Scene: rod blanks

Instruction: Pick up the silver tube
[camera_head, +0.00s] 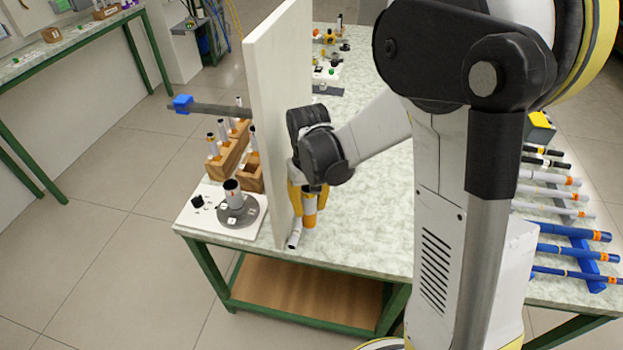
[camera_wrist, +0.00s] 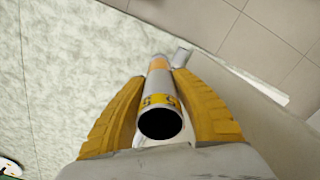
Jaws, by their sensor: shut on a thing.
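My gripper (camera_head: 308,190) is at the table's near edge, just right of the tall pale panel. Its yellow fingers are shut on a silver tube (camera_wrist: 157,84), one on each side in the wrist view (camera_wrist: 160,112). The tube's dark open end faces the wrist camera. A yellow marked band is near that end and an orange band is further down. In the head view, the orange band (camera_head: 309,215) shows below the fingers; the rest is mostly hidden. I cannot tell whether its lower end touches the table.
The tall pale panel (camera_head: 278,120) stands close left of my gripper. A small silver cylinder (camera_head: 294,239) is at its foot. Left of it are wooden blocks (camera_head: 226,155) with rods and a white plate (camera_head: 196,212) with a round holder. Several tubes lie on racks at right.

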